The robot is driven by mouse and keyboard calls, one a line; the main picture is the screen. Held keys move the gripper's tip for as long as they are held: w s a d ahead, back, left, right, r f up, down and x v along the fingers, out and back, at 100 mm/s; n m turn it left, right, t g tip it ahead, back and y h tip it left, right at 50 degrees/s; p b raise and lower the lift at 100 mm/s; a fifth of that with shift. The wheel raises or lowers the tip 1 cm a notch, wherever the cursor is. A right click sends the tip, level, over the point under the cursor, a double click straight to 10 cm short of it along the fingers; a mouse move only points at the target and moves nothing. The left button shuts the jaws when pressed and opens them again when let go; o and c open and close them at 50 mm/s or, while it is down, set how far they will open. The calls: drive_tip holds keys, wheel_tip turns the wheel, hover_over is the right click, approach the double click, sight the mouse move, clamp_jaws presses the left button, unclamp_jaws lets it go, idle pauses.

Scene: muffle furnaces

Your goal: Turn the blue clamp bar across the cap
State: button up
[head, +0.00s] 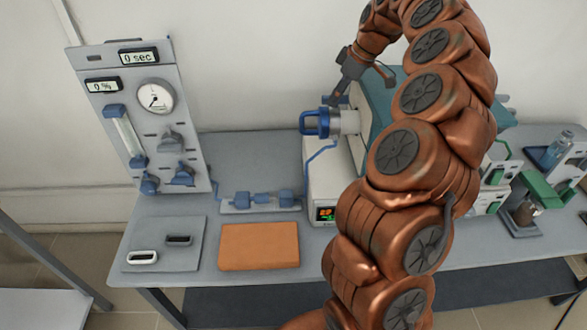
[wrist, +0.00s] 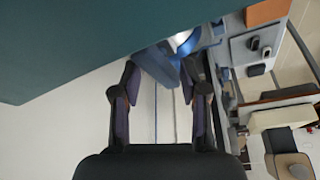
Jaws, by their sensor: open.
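The cap (head: 349,121) is a silvery cylinder on the left end of the teal furnace (head: 385,105). A blue looped handle (head: 314,123) sticks out from its left side. A small blue part (head: 336,100), apparently the clamp bar, shows at the cap's top edge, partly hidden by my finger. My gripper (head: 362,87) is above the cap, fingers spread. In the wrist view, my gripper (wrist: 160,82) is open, and the blue clamp bar (wrist: 158,65) lies beyond and between the fingertips. I cannot tell whether a finger touches it.
The teal furnace body fills the wrist view's upper left (wrist: 60,45). A grey gauge panel (head: 140,120) stands at left, with blue tubing and fittings (head: 260,198) on the bench. An orange mat (head: 259,246) lies in front. Green-fronted units (head: 540,190) stand right.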

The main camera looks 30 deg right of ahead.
drive_tip(key=shift+s+m+t+h+p, duration=0.15)
drive_tip(key=shift+m+h+p, duration=0.2)
drive_tip(key=shift+m, duration=0.55)
drive_tip(key=shift+w+m+t+h+p, duration=0.1)
drive_tip(key=shift+m+h+p, duration=0.25)
drive_tip(key=shift+m, duration=0.55)
drive_tip(key=shift+s+m+t+h+p, duration=0.15)
drive_tip(key=shift+m+p, duration=0.3)
drive_tip(key=shift+m, duration=0.45)
drive_tip(key=shift+w, duration=0.1)
drive_tip(key=shift+a+b+v, duration=0.35)
drive_tip(key=shift+b+v, duration=0.95)
drive_tip(key=shift+v, duration=2.45)
drive_tip(key=s+a+g, duration=0.1)
drive_tip(key=s+a, duration=0.4)
drive_tip(key=a, duration=0.8)
drive_tip(key=s+a+f+g, duration=0.1)
drive_tip(key=s+a+f, duration=0.2)
drive_tip(key=s+a, duration=0.2)
drive_tip(key=s+a+f+g+b, duration=0.1)
drive_tip(key=s+a+f, duration=0.2)
drive_tip(key=s+a, duration=0.2)
drive_tip(key=shift+s+f, duration=0.35)
drive_tip(key=shift+s, duration=1.05)
